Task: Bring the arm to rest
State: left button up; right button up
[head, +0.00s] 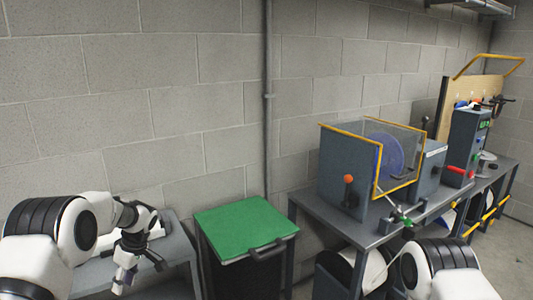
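My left arm comes in at the lower left. Its gripper (124,282) points down in front of a grey bench at the wall. The fingers are small and close together in the view, and I cannot tell whether they are open or shut. I see nothing clearly held in them. Part of my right arm (440,268) shows at the bottom right, in front of the machine bench. Its gripper is not in view.
A green-topped stand (245,228) with a black handle is right of my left arm. A grey machine (345,170) with a yellow-edged clear guard and orange knob sits on a long dark bench (325,212). A grey control box (466,145) stands farther right. A block wall closes the back.

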pick_arm(q)
jog(key=s+d+f+m+g+h, duration=0.1)
jog(key=s+d+f+m, duration=0.15)
jog(key=s+f, duration=0.55)
jog(key=s+d+f+m+g+h, duration=0.1)
jog(key=s+d+f, duration=0.4)
jog(key=s, duration=0.6)
jog(key=s+d+f+m+g+h, duration=0.1)
jog(key=s+d+f+m, duration=0.15)
jog(key=s+f, duration=0.65)
jog(key=s+d+r+m+t, duration=0.1)
jog(key=s+m+t, duration=0.1)
jog(key=s+m, duration=0.2)
jog(key=s+d+r+m+t+h, duration=0.1)
jog(key=s+m, duration=0.3)
jog(key=s, duration=0.4)
jog(key=shift+s+d+t, duration=0.2)
jog(key=shift+d+t, duration=0.35)
jog(key=shift+t, duration=0.25)
